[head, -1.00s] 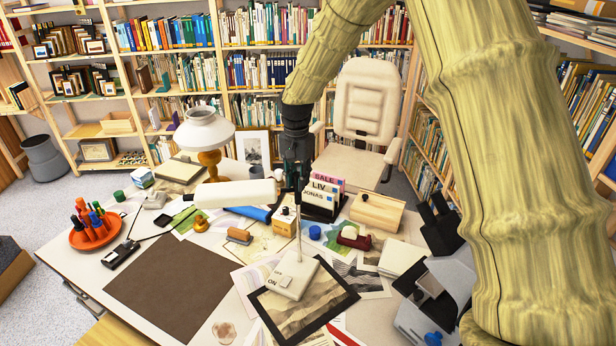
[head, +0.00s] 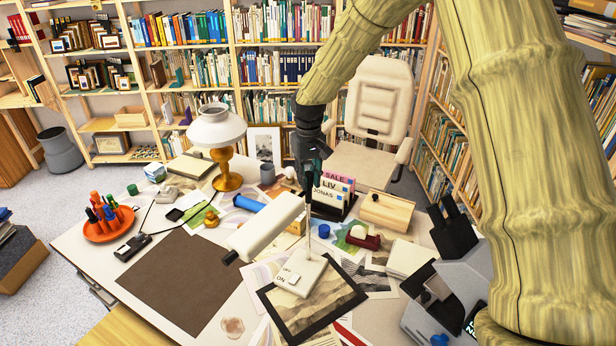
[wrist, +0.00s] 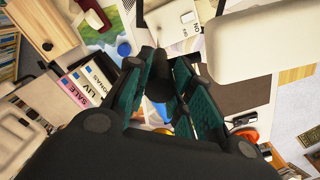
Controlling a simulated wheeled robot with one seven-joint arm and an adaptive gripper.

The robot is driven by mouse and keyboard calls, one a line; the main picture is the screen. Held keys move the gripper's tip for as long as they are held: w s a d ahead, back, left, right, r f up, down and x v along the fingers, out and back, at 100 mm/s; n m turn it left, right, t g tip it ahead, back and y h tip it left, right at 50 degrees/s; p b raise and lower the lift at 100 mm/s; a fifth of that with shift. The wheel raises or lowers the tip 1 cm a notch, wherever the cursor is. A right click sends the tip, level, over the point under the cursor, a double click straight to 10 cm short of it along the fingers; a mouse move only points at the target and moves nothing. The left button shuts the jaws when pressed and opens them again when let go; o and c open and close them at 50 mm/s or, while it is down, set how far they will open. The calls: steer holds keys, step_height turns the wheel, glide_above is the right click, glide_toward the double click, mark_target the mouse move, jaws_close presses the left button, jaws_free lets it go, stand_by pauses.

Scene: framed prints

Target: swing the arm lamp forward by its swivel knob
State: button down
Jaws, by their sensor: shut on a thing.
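The arm lamp has a white base (head: 300,275) marked ON and OFF, a thin upright stem (head: 308,215), and a long white shade (head: 268,225). The shade slants toward the near left of the desk, with a black end piece at its near end. My gripper (head: 311,168) is at the top of the stem, at the shade's far end. In the wrist view, the teal finger pads close on the dark swivel knob (wrist: 160,76). The shade also shows in the wrist view (wrist: 262,42), beside the fingers. My gripper hides the knob in the head view.
A brass table lamp (head: 218,135) with a white shade stands behind. A card file (head: 332,195) and wooden box (head: 387,212) are close right of the stem. A framed print (head: 315,312) lies under the lamp base. The brown desk mat (head: 180,280) is clear.

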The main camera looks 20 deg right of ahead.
steer(key=shift+w+r+n, duration=0.15)
steer(key=shift+r+n, duration=0.05)
steer(key=shift+n, duration=0.4)
steer(key=c, duration=1.2)
jaws_free()
steer(key=shift+d, duration=0.15)
steer(key=shift+a+f, duration=0.1)
steer(key=shift+a, duration=0.1)
step_height(320, 180, up, 11)
steer(key=shift+r, duration=0.55)
